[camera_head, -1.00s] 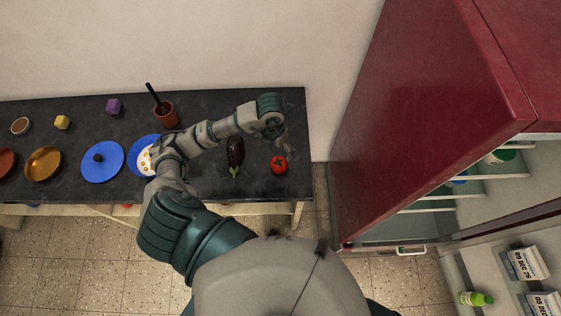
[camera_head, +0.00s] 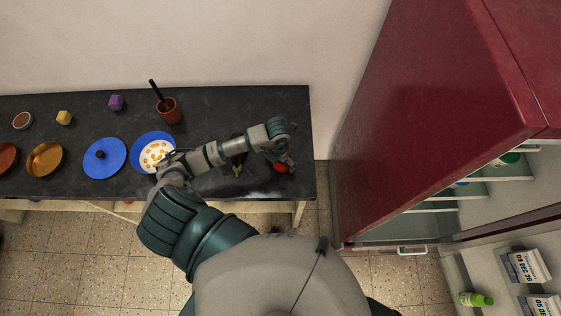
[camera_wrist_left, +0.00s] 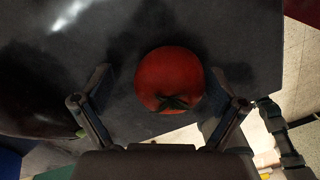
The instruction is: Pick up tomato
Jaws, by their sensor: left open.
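The red tomato (camera_head: 281,168) lies near the right end of the dark counter, partly hidden by my left gripper (camera_head: 287,161) in the head view. In the left wrist view the tomato (camera_wrist_left: 170,80) sits on the counter with its green stem toward the gripper. My left gripper (camera_wrist_left: 166,105) is open, with one finger on each side of the tomato's near part. I cannot tell whether either finger touches it. My right gripper is not in view.
An eggplant (camera_head: 238,168) lies left of the tomato, partly under my arm; it also shows in the left wrist view (camera_wrist_left: 35,95). A red fridge (camera_head: 430,110) stands open at right.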

